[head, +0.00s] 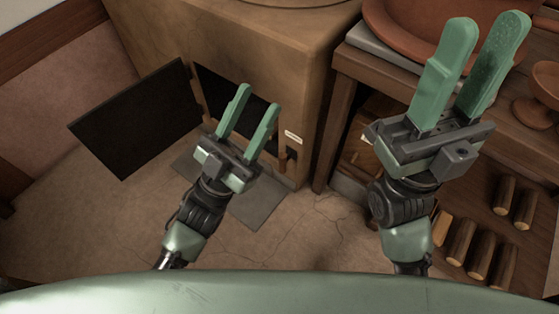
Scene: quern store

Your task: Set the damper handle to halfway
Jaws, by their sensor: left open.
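A tan stove-like block (300,60) stands at the top centre, with a dark opening in its front. A small white label (293,137) is on its front, right of the opening. Just below the label is a small dark slot with a brownish piece (291,156) that looks like the damper handle; its exact setting is too small to tell. My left gripper (257,99) is open and empty in front of the opening, left of the label. My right gripper (487,28) has its fingers apart with nothing between them, over the wooden table at the right.
A dark door (135,118) stands swung open left of the stove. A grey plate (255,208) lies on the floor before it. The wooden table (385,75) at the right bears a terracotta dish (405,22) and a footed bowl (546,82). Several logs (461,242) lie below it.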

